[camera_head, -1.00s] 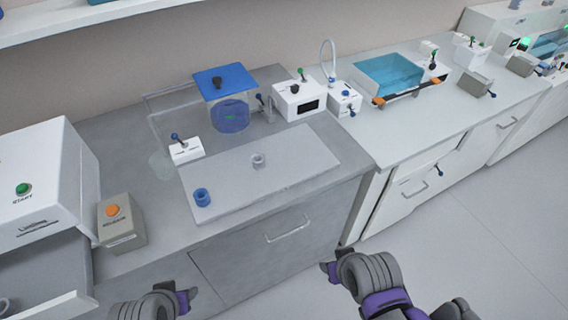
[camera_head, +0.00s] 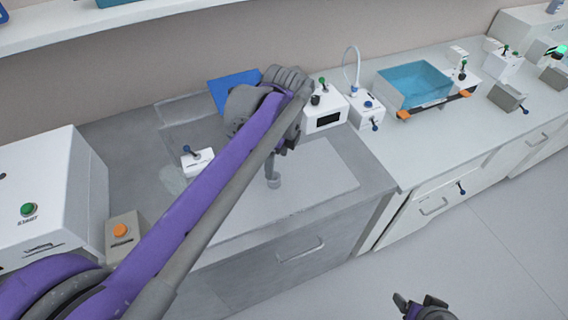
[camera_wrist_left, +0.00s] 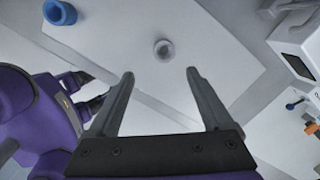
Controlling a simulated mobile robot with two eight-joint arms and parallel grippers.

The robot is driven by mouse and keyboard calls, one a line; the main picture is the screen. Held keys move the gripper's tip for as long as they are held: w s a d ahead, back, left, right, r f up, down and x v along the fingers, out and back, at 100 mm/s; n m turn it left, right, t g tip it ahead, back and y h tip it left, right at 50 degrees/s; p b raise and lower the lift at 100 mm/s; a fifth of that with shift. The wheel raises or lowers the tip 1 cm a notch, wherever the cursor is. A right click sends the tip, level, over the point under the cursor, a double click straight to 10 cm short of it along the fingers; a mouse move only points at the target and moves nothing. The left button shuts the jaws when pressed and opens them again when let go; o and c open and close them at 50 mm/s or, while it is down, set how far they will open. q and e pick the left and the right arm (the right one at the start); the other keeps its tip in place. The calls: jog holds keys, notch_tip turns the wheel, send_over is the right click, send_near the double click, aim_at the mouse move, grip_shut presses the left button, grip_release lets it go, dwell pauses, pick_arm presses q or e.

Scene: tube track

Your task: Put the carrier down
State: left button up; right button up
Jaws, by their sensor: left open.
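I cannot tell which thing is the carrier; nothing shows held in my left gripper. A small grey-white cup-like ring (camera_head: 273,182) stands on the pale mat (camera_head: 325,180), and it also shows in the left wrist view (camera_wrist_left: 163,49). My left gripper (camera_head: 272,165) is over it, pointing down. In the left wrist view the two fingers (camera_wrist_left: 160,72) are open and apart, with the ring just beyond their tips. A blue cup (camera_wrist_left: 60,12) stands on the mat's other end; my left arm hides it in the head view. My right gripper (camera_head: 420,302) is low at the right, small and unclear.
A blue-lidded clear container (camera_head: 228,90) is partly hidden behind my left arm. A white lever box (camera_head: 198,162) and a white box with a dark window (camera_head: 325,112) stand by the mat. A teal water bath (camera_head: 415,85) is farther right. The floor at right is clear.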

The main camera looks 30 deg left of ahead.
aim_at(274, 177)
pick_arm(q)
jog(key=shift+w+a+f+m, duration=0.15)
jog(key=shift+w+m, duration=0.15)
jog(key=shift+w, duration=0.15)
jog(key=shift+w+a+m, duration=0.15)
jog(key=shift+w+m, duration=0.15)
jog(key=shift+w, duration=0.1)
jog(key=f, duration=0.3)
jog(key=shift+s+a+f, duration=0.25)
jog(key=shift+s+f, duration=0.05)
jog(key=shift+f, duration=0.05)
jog(key=shift+a+f+b, duration=0.15)
jog(key=shift+a+f, duration=0.05)
jog(key=shift+f, duration=1.35)
jog(key=shift+a+f+b, duration=0.15)
jog(key=shift+f, duration=1.35)
grip_shut()
